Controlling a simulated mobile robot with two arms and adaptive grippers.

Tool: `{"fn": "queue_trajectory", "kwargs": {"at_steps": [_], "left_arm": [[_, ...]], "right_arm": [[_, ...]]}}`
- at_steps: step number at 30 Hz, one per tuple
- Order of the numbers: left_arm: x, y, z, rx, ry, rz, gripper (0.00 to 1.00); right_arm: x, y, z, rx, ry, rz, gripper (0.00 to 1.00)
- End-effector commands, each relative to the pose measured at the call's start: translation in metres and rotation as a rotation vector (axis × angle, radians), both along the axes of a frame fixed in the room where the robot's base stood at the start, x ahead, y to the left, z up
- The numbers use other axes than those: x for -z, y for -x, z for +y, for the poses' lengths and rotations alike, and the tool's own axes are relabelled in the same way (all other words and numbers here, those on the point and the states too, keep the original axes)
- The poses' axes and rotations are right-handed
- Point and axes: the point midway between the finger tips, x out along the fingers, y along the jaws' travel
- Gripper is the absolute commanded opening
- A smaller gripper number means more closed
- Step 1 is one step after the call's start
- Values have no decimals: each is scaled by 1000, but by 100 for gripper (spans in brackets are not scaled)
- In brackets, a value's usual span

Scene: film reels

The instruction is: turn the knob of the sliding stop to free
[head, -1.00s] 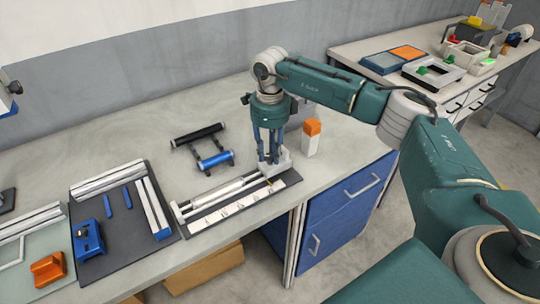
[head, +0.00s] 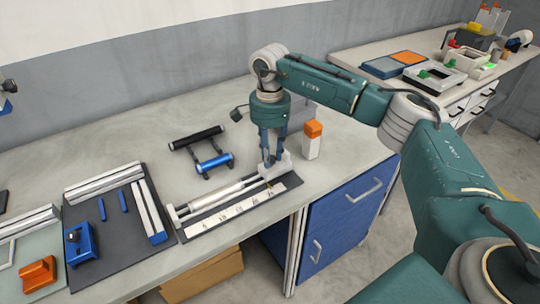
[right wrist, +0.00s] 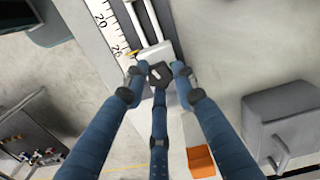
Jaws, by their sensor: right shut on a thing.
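The sliding stop (head: 274,171) is a pale block at the right end of a rail fixture with a white numbered scale (head: 242,207). It also shows in the right wrist view (right wrist: 152,52), by the high-number end of the scale. Its knob (right wrist: 158,74) is small and dark with a light mark on top. My right gripper (head: 271,160) points down over the stop. In the right wrist view its three blue fingers (right wrist: 158,82) close around the knob. The fingers hide part of the knob, and the setting it points to cannot be read. My left gripper is not in view.
A white box with an orange top (head: 312,140) stands close right of the gripper. A black and blue roller stand (head: 213,160) is behind the scale. A dark mat (head: 110,225) with rails and blue parts lies left. The table's front edge is close to the fixture.

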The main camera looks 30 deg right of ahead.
Motion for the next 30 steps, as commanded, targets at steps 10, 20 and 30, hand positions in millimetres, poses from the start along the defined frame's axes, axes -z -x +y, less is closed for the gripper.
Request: {"fn": "queue_trajectory", "kwargs": {"at_steps": [10, 20, 30], "left_arm": [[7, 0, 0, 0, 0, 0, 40], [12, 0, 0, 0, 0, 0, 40], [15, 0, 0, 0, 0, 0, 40]], "right_arm": [[-1, -1, -1, -329, 1, -5, 1], [-1, -1, 0, -642, 0, -5, 1], [-2, -2, 0, -949, 1, -6, 1]]}}
